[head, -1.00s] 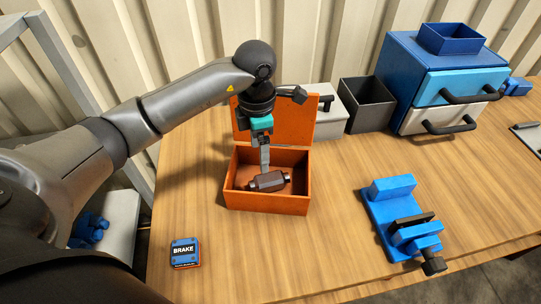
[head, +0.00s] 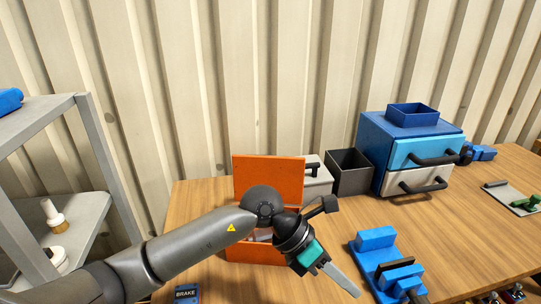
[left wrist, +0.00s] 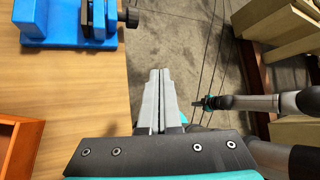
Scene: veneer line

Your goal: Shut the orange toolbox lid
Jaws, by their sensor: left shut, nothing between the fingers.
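The orange toolbox (head: 258,250) stands on the wooden table, partly hidden behind my left arm in the head view. Its lid (head: 268,178) stands open and upright at the back. A corner of the box also shows at the left edge of the left wrist view (left wrist: 18,140). My left gripper (head: 354,291) is shut and empty, in front and to the right of the toolbox, apart from the lid. Its fingers show closed together in the left wrist view (left wrist: 160,75). The inside of the box is mostly hidden. My right gripper is not clearly in the head view.
A blue vise (head: 378,262) stands right of my left gripper. A grey box with a black handle (head: 316,178), a dark open bin (head: 350,172) and a blue drawer cabinet (head: 385,150) stand behind. A block marked BRAKE (head: 187,293) lies front left. A grey shelf (head: 60,120) stands left.

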